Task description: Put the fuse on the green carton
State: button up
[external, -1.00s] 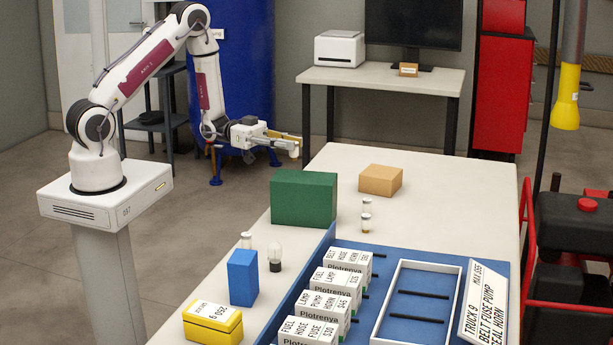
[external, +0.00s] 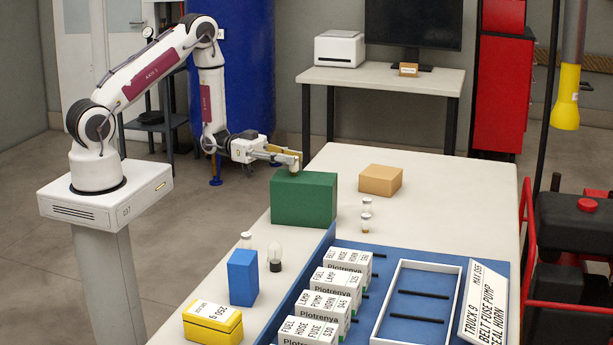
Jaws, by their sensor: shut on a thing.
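The gripper reaches in from the left, just over the carton's top. The held thing's lower end is at or very close to the top face; I cannot tell whether it touches.
A tan box (external: 380,180) stands right of the carton, with small glass-and-metal items (external: 366,213) in front of it. A blue box (external: 242,277), a bulb (external: 275,258) and a yellow box (external: 212,324) are nearer. White labelled boxes (external: 345,262) line the blue board.

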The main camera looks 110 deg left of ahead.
jog(key=shift+f, duration=0.1)
jog(key=o, duration=0.9)
jog(key=shift+v, duration=6.05)
jog(key=shift+w, duration=0.15)
